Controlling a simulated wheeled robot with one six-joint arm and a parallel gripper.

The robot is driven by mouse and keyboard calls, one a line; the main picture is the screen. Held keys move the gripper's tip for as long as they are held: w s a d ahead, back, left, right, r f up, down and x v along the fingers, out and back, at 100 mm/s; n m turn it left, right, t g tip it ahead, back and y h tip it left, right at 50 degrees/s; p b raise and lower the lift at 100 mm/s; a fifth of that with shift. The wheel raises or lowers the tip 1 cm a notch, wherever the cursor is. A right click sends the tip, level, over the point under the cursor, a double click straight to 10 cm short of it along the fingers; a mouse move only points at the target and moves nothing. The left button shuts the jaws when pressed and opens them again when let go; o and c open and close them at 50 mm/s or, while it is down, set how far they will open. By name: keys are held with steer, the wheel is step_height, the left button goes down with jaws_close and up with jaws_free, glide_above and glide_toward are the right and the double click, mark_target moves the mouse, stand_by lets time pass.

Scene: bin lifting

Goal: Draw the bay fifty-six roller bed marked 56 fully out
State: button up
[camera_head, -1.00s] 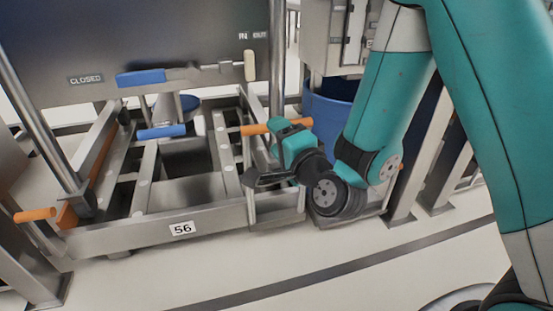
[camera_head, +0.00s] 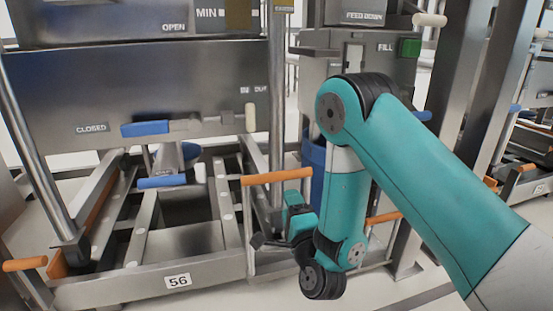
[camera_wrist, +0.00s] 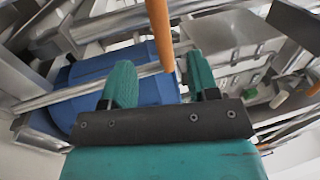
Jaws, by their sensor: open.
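The roller bed is a steel frame with small rollers and a plate (camera_head: 177,281) marked 56 on its front rail (camera_head: 120,287). An orange handle (camera_head: 277,176) sticks out at its right side, and another orange handle (camera_head: 25,264) at its far left. My gripper (camera_head: 295,200) is just below the right end of the first handle in the head view; its fingertips are hard to make out there. In the wrist view my gripper (camera_wrist: 160,68) has two teal fingers apart, with an orange bar (camera_wrist: 160,35) between them. Whether they touch it cannot be told.
Above the bed is a steel panel with a blue handle (camera_head: 145,128); a second blue handle (camera_head: 162,181) lies below. A blue drum (camera_head: 313,160) and a steel post (camera_head: 276,110) stand close behind my gripper. A third orange handle (camera_head: 384,218) is right of my forearm.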

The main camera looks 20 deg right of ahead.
mark_target(280, 180)
steer(key=w+p, duration=0.1)
steer(key=w, duration=0.3)
steer(key=w+r+p, duration=0.1)
steer(key=w+p, duration=0.1)
steer(key=w, duration=0.2)
steer(key=w+r+p, duration=0.1)
steer(key=w+p, duration=0.1)
steer(key=w, duration=0.2)
steer(key=shift+w+r, duration=0.2)
jaws_close()
